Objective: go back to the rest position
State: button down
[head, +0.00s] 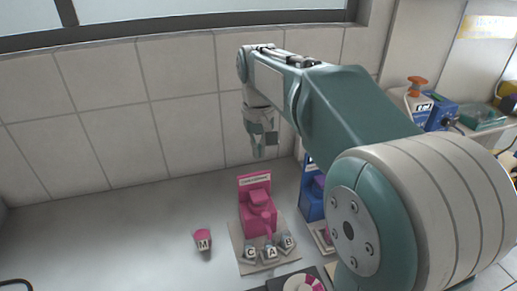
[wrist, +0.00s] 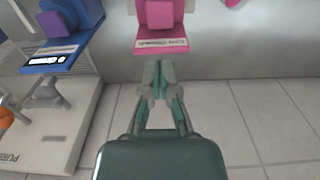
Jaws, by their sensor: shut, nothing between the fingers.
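My gripper (head: 258,152) hangs pointing down in front of the tiled wall, above and behind the pink stand (head: 255,190) in the head view. Its fingers are together with nothing between them. The wrist view also shows the closed fingers (wrist: 158,78), with the pink stand (wrist: 160,25) just beyond the tips in the picture. My gripper appears apart from the stand.
A pink beaker marked M (head: 203,240) stands on the bench to the left. A blue stand (head: 311,198) is partly hidden by my arm. The left bench is mostly clear.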

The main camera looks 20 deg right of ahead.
jog(key=s+f+t, duration=0.2)
jog(key=s, duration=0.8)
jog(key=s+f+t, duration=0.3)
jog(key=s, duration=0.8)
jog(key=shift+a+t, duration=0.15)
jog(key=shift+t, duration=0.15)
dwell(4.0)
